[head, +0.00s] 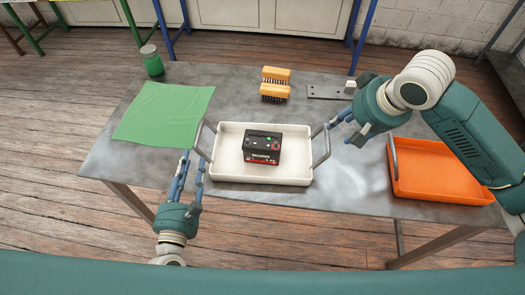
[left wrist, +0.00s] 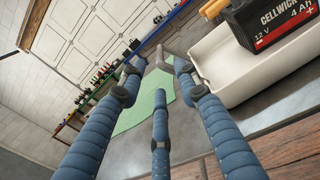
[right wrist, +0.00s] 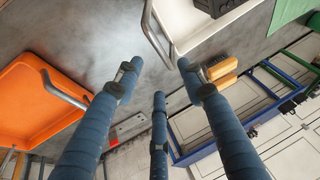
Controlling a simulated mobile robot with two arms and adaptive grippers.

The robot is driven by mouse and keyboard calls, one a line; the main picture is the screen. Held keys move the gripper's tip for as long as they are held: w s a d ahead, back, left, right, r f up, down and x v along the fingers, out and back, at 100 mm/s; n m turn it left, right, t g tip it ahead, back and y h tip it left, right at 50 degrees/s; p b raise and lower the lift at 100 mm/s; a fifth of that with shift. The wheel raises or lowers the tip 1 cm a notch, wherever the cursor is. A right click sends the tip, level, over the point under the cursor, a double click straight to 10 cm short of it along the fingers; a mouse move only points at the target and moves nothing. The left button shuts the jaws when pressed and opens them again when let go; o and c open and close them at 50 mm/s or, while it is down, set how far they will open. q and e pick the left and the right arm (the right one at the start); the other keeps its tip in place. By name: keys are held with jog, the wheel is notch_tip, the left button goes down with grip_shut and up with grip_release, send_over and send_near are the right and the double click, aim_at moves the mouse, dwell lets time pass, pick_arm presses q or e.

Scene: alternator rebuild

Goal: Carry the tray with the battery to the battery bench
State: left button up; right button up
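The white tray (head: 225,174) sits on the grey metal table, with a raised grey handle at each short side. The black and red battery (head: 262,147) stands upright in it; it also shows in the left wrist view (left wrist: 268,22). My left gripper (head: 191,165) is open and empty beside the tray's left handle (head: 205,140). My right gripper (head: 343,131) is open and empty just right of the right handle (head: 321,145). In the right wrist view that handle (right wrist: 158,38) shows close to the fingertips. I cannot tell which bench is the battery bench.
An orange tray (head: 440,188) lies at the table's right. A green cloth (head: 163,112) lies at the left, with a green jar (head: 152,62) behind it. Yellow brushes (head: 275,83) and a grey plate (head: 325,92) lie at the back. Blue-legged and green-legged furniture stands beyond.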

pick_arm(q)
send_near(202, 120)
jog(key=w, duration=0.5)
jog(key=shift+w+f, duration=0.25)
jog(key=shift+f, duration=0.1)
pick_arm(e)
jog(key=x, duration=1.1)
jog(key=shift+r, duration=0.1)
pick_arm(q)
jog(key=c, duration=0.8)
pick_arm(e)
jog(key=c, duration=0.8)
pick_arm(q)
grip_shut()
pick_arm(e)
grip_shut()
pick_arm(q)
jog(key=shift+w+r, duration=0.1)
jog(key=shift+r, duration=0.15)
pick_arm(e)
jog(key=shift+w+r, duration=0.15)
jog(key=shift+r, duration=0.05)
